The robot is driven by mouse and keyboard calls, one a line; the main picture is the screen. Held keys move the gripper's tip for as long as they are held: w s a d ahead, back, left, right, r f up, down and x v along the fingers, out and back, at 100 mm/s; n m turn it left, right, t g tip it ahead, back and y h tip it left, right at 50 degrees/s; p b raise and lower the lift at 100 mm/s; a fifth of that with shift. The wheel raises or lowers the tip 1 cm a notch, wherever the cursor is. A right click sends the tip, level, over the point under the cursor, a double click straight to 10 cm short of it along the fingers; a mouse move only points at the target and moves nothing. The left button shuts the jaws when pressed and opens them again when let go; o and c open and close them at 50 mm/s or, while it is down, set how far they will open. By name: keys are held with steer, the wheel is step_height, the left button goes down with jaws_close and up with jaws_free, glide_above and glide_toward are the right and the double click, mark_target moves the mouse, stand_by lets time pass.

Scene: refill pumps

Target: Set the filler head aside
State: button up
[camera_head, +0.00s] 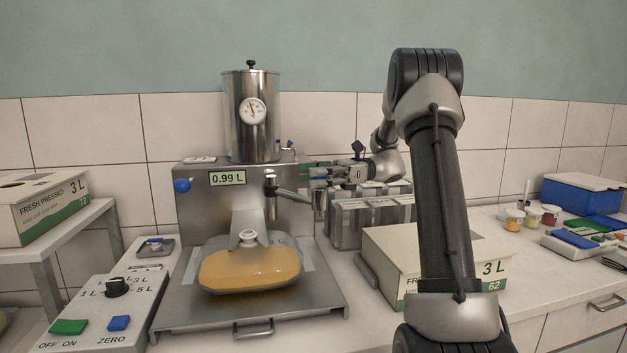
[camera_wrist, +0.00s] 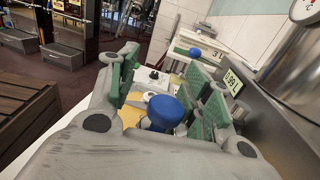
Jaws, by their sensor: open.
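The filler head (camera_head: 319,200) is a steel cylinder at the end of a swing arm (camera_head: 290,194), out to the right of the steel filling machine (camera_head: 205,220). My gripper (camera_head: 318,173) is at its top, coming in from the right. In the wrist view my gripper (camera_wrist: 163,78) is open, with a green-padded finger on either side of a blue knob (camera_wrist: 166,112). The knob appears to be on the filler head; whether the pads touch it I cannot tell. An orange-yellow filled bag (camera_head: 250,270) with a white cap (camera_head: 248,238) lies on the machine's tray.
The tank (camera_head: 251,115) stands on the machine, whose display (camera_head: 227,179) reads 0.99 L. A 3 L box (camera_head: 380,250) is at right, another (camera_head: 42,205) at left. A control box (camera_head: 95,315) is front left.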

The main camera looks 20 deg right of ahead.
step_height(320, 180, up, 9)
stand_by(0.3)
steer(key=shift+f, duration=0.1)
steer(key=s+a+f+n+h, duration=0.3)
steer(key=s+a+f+h, duration=0.1)
steer(key=s, duration=0.4)
steer(key=s+a+f+n+h, duration=0.3)
steer(key=s+a+h, duration=0.1)
steer(key=s, duration=0.4)
steer(key=s+d+f+n+t+h, duration=0.3)
steer(key=s+d+f+n+h, duration=0.5)
steer(key=s+d+n+h, duration=0.2)
steer(key=s+n, duration=0.2)
steer(key=shift+s+d+f+n+t, duration=0.2)
steer(key=shift+s+n+t, duration=0.1)
steer(key=shift+s+t, duration=0.1)
